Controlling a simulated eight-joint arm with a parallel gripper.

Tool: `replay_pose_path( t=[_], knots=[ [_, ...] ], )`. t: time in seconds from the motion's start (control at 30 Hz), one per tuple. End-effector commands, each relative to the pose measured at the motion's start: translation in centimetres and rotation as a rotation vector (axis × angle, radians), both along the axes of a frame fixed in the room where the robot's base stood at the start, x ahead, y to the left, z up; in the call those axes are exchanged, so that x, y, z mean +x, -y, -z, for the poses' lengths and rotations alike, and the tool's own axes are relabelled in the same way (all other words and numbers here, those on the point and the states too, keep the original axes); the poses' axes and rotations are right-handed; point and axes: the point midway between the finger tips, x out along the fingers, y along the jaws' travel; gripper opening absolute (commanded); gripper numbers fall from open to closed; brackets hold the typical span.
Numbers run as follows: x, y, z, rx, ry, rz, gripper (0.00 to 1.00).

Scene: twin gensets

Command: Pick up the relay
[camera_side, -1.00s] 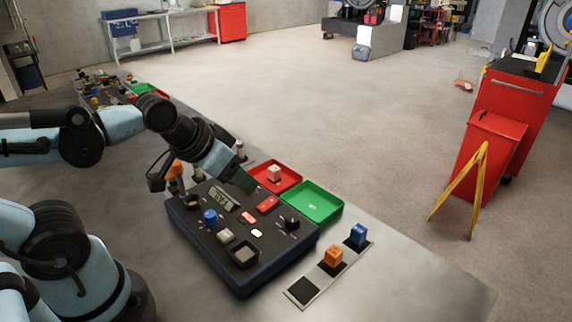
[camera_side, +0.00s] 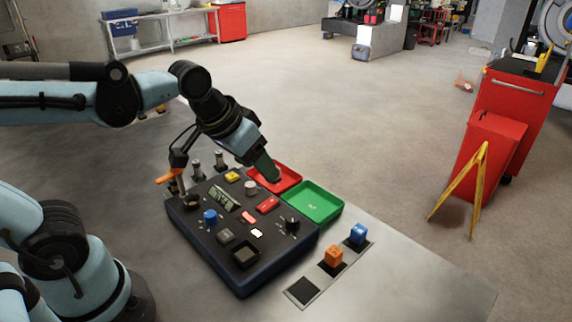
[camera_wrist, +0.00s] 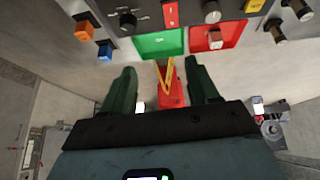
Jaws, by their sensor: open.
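A pale pinkish cube (camera_wrist: 215,40), which I take for the relay, sits in the red tray (camera_wrist: 203,48) in the wrist view. In the side view my gripper hides the cube, and the red tray (camera_side: 290,175) is partly covered. My gripper (camera_side: 276,180) reaches down over the tray's near left part in the side view. In the wrist view my gripper's (camera_wrist: 160,66) two green fingers stand wide apart with nothing between them. The cube lies beyond the fingertips, toward the right finger's side.
A green tray (camera_side: 310,203) adjoins the red one. A dark control panel (camera_side: 205,243) with knobs and buttons stands close by. An orange block (camera_side: 334,256) and a blue block (camera_side: 358,234) stand on a slotted strip with one empty dark square. Metal posts (camera_side: 195,170) rise behind the panel.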

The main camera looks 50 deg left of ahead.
Motion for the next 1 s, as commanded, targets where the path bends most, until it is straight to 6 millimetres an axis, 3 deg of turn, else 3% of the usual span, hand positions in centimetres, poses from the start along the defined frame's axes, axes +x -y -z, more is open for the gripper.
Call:
replay_pose_path(
  t=[0.3, 0.6, 0.8, 1.0],
  knots=[
    [5.7, 5.0, -1.6, -0.022, -0.191, 0.014, 0.60],
    [10.3, 10.7, -0.2, -0.006, -0.365, 0.013, 0.60],
    [12.1, 14.1, 1.8, 0.019, -0.459, 0.006, 0.60],
    [12.6, 15.7, 2.9, 0.034, -0.502, 0.001, 0.60]
  ],
)
